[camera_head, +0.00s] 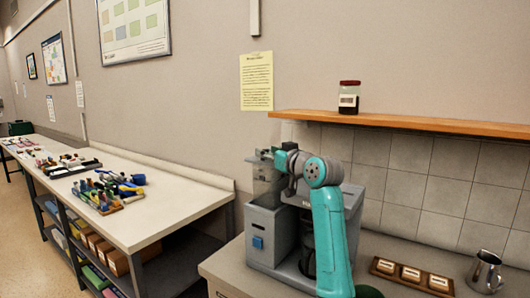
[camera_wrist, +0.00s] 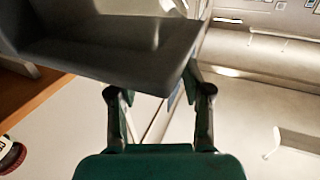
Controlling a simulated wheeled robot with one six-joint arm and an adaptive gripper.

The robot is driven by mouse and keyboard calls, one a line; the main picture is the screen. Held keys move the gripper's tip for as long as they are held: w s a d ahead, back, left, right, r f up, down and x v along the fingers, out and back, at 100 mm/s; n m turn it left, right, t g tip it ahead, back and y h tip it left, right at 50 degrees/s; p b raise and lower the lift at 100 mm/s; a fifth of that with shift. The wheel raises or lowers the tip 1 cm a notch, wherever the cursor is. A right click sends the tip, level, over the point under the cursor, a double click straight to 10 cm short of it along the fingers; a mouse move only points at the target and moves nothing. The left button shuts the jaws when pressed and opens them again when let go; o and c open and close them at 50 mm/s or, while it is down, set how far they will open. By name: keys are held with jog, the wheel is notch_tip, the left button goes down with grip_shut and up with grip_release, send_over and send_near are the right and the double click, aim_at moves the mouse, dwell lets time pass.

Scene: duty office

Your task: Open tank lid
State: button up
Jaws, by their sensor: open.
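The grey coffee machine (camera_head: 268,242) stands on the counter at the lower middle of the head view. Its clear tank (camera_head: 267,186) rises at the machine's left side. My gripper (camera_head: 273,156) is at the top of the tank, and the lid is too small and partly covered there to tell how far it is open. In the wrist view my gripper (camera_wrist: 157,88) has its two fingers apart. A dark grey panel (camera_wrist: 105,45), probably the lid, lies just beyond and partly between the fingertips. I cannot tell whether they touch it.
A wooden shelf (camera_head: 430,125) with a dark red-lidded jar (camera_head: 349,98) runs above the machine. A wooden tray (camera_head: 411,276) and a metal jug (camera_head: 485,272) stand at the right of the counter. A long workbench (camera_head: 165,215) with tools is at the left.

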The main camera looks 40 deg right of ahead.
jog(key=shift+w, duration=1.05)
grip_shut()
